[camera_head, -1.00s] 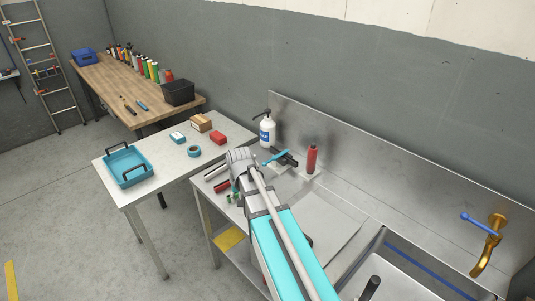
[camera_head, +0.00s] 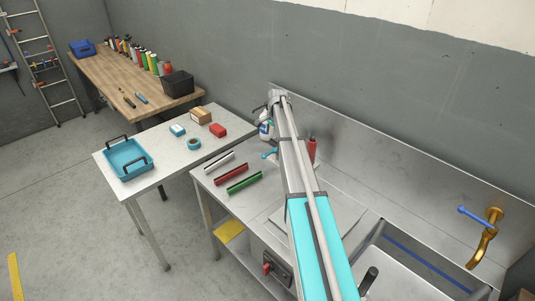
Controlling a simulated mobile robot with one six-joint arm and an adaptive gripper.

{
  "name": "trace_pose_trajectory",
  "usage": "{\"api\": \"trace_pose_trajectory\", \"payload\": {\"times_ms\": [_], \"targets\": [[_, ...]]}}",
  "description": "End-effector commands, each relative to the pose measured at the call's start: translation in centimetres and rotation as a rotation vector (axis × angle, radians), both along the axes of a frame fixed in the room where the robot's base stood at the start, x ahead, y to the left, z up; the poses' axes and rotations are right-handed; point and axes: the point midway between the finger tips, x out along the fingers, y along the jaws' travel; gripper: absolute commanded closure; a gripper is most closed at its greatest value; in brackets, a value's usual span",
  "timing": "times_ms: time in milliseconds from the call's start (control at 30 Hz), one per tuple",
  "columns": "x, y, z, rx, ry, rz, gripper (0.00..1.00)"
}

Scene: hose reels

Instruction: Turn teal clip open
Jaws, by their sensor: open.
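The teal clip (camera_head: 269,155) shows as a short teal bar end at the back of the steel sink bench, just left of my arm. The rest of it is hidden behind my arm, so its angle is hard to tell. My arm reaches across the bench toward the back wall, with its wrist high beside the white pump bottle. My gripper is hidden behind the wrist and arm, and I cannot see any contact with the clip.
White, red (camera_head: 231,174) and green (camera_head: 245,182) bars lie on the bench's left part. A white pump bottle (camera_head: 265,131) and a red bottle (camera_head: 312,149) stand near the clip. A brass tap (camera_head: 491,232) is right. A side table (camera_head: 174,162) holds a teal tray (camera_head: 127,161).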

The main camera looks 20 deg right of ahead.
Motion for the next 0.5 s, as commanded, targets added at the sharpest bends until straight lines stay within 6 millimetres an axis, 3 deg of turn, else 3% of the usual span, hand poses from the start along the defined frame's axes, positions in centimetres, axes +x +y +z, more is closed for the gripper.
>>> {"api": "trace_pose_trajectory", "payload": {"times_ms": [500], "targets": [[0.03,0.17,-0.6,-0.001,0.0,0.004,0.45]]}}
